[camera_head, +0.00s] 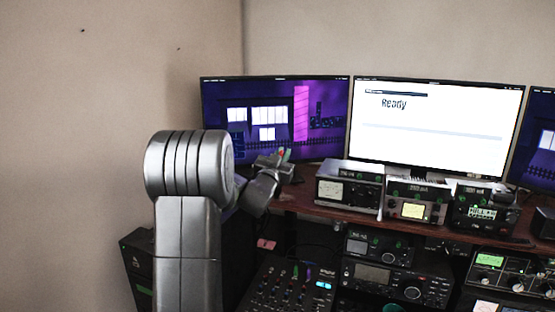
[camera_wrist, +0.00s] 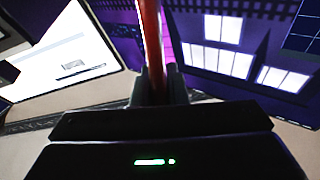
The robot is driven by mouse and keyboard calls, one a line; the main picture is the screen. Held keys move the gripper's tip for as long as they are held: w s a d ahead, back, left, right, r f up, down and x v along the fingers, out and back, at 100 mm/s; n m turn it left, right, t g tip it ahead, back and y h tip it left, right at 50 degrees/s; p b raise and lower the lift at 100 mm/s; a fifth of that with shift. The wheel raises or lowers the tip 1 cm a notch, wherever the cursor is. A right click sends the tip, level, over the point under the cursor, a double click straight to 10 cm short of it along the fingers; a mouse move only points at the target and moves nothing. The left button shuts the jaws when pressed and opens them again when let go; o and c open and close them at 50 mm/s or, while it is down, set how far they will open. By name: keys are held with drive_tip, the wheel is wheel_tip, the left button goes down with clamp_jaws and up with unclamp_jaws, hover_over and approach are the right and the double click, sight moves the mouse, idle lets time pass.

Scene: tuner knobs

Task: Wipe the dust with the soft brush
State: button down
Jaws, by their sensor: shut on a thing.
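My gripper (camera_head: 273,163) is up in front of the left monitor, above the left end of the wooden shelf. It is shut on a slim red handle, which I take to be the soft brush; only a small red bit (camera_head: 282,153) shows in the head view. In the wrist view the red handle of the soft brush (camera_wrist: 152,40) stands between the two fingers (camera_wrist: 156,90) and runs up out of the picture. The bristles are not visible. I cannot make out any dust in either view.
The left monitor (camera_head: 240,110) and the white "Ready" monitor (camera_head: 440,135) stand behind the shelf (camera_head: 305,200). Several radio units, such as the left one (camera_head: 348,190), sit on it. A mixer (camera_head: 290,290) and more radios lie below. The wall at left is clear.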

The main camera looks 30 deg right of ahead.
drive_tip(key=shift+s+d+b, duration=2.4)
drive_tip(key=shift+s+b, duration=0.5)
drive_tip(key=shift+b, duration=0.05)
drive_tip(key=shift+w+a+f+p, duration=0.1)
drive_tip(key=shift+w+a+p, duration=0.4)
drive_tip(key=shift+w, duration=0.85)
drive_tip(key=shift+w+a+f+p, duration=0.1)
drive_tip(key=shift+w+a+p, duration=0.1)
drive_tip(key=shift+w+a, duration=0.9)
drive_tip(key=shift+w+a+f+p, duration=0.1)
drive_tip(key=shift+w+a+p, duration=0.3)
drive_tip(key=shift+w, duration=1.2)
drive_tip(key=s+d+b, duration=0.5)
drive_tip(key=s, duration=0.1)
drive_tip(key=shift+s+d+r, duration=0.2)
drive_tip(key=shift+s+d, duration=0.1)
drive_tip(key=shift+s, duration=0.05)
